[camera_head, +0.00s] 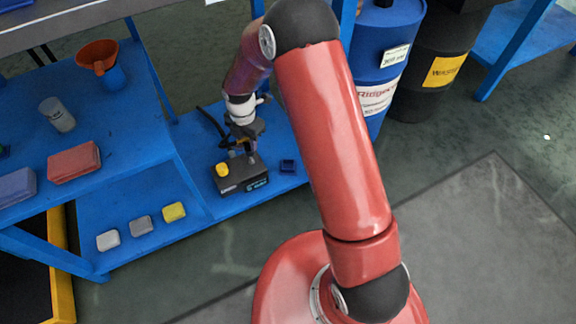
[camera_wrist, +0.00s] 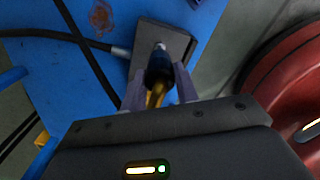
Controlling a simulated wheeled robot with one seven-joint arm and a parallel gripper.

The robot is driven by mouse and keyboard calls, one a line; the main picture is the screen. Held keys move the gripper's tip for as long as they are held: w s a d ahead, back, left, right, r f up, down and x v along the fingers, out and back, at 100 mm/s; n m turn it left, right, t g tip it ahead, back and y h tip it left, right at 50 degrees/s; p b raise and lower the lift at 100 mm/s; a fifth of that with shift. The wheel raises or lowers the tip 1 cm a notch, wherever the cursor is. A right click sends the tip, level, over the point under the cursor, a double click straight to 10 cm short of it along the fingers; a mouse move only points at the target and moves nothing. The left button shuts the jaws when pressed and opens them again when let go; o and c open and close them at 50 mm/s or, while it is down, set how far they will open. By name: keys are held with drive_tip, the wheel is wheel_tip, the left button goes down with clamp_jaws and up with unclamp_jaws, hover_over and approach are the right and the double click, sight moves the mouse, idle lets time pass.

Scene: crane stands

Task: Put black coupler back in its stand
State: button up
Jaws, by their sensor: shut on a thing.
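My gripper (camera_wrist: 160,90) is shut on the black coupler (camera_wrist: 159,66), a dark short cylinder with a yellow-brass part, between its two grey fingers. A dark grey block, apparently the stand (camera_wrist: 177,32), lies beyond the coupler in the wrist view. A bright metal tip shows between the two. I cannot tell whether the coupler touches the block or is seated in it. In the head view, the dark stand (camera_head: 240,180) sits on the low blue shelf, with a yellow knob (camera_head: 222,169) on its left. My gripper (camera_head: 244,147) points down over its right half; the coupler is not clear there.
A black hose (camera_wrist: 62,36) runs left from a silver fitting by the block. Grey and yellow blocks (camera_head: 174,211) lie front left on the shelf. A blue drum (camera_head: 382,50) stands behind right.

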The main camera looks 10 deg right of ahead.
drive_tip(key=d+f, duration=0.2)
drive_tip(key=d, duration=1)
drive_tip(key=b, duration=0.3)
hover_over(288, 167)
wheel_tip(288, 167, down, 5)
drive_tip(key=shift+f, duration=0.65)
drive_tip(key=shift+f, duration=0.1)
drive_tip(key=shift+f+b, duration=0.65)
drive_tip(key=shift+f, duration=0.65)
drive_tip(key=o, duration=1.1)
